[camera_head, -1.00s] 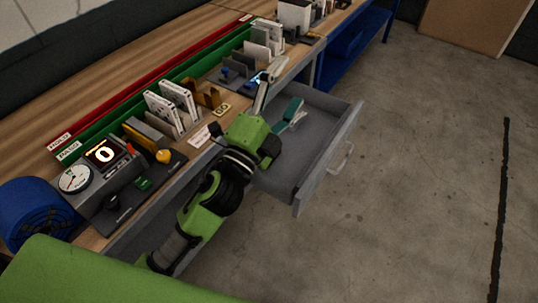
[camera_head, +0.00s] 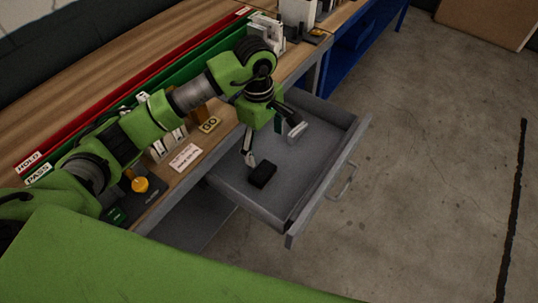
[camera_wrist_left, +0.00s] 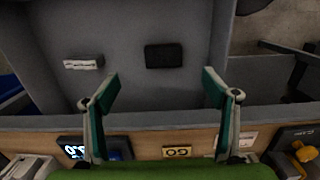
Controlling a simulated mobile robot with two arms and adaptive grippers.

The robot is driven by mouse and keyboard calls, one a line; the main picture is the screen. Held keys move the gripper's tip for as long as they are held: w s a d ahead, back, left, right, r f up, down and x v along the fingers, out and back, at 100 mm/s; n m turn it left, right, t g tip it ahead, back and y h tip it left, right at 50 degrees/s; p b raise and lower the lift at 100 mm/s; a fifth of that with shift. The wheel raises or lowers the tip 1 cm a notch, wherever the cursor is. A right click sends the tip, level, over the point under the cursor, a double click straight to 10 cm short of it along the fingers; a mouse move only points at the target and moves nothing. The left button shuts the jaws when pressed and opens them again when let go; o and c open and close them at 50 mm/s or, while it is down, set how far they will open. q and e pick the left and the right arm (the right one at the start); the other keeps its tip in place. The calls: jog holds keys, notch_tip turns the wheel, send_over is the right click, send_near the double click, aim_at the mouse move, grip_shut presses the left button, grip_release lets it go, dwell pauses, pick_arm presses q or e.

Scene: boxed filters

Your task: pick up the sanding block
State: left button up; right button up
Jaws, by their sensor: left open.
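A black block, which looks like the sanding block (camera_head: 263,174), lies flat on the floor of the open grey drawer (camera_head: 226,180). In the left wrist view the block (camera_wrist_left: 164,56) sits ahead of the fingertips, roughly centred between them and untouched. My left gripper (camera_head: 270,142) reaches down over the drawer, its fingers spread and empty. In the left wrist view both teal-lined fingers of the gripper (camera_wrist_left: 161,80) show wide apart. My right gripper is not in view.
A small white-and-grey item (camera_head: 297,131) also lies in the drawer, beyond the block; its kind is unclear. The workbench (camera_head: 182,181) with trays, boxes and a GO label runs along the drawer's left side. Open concrete floor lies right.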

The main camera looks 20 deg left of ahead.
pick_arm(q)
jog(key=w+a, duration=0.1)
jog(key=a, duration=0.1)
jog(key=p, duration=0.2)
send_over(263, 171)
jog(key=shift+y, duration=0.4)
jog(key=f, duration=0.4)
jog(key=a+f, duration=0.1)
jog(key=f, duration=0.1)
jog(key=shift+s+f, duration=0.15)
jog(key=shift+s, duration=0.05)
jog(key=f, duration=0.1)
jog(key=f+p, duration=0.1)
jog(key=f, duration=0.1)
jog(key=shift+d, duration=0.3)
notch_tip(263, 171, down, 2)
jog(key=shift+w+d+f+p, duration=0.15)
jog(key=shift+f+p, duration=0.1)
jog(key=shift+p, duration=0.25)
jog(key=shift+f, duration=0.55)
jog(key=c, duration=1.2)
jog(key=shift+c, duration=0.7)
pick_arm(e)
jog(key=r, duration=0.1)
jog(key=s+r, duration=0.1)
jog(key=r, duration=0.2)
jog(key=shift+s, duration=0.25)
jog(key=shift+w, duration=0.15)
pick_arm(q)
jog(key=shift+w, duration=0.1)
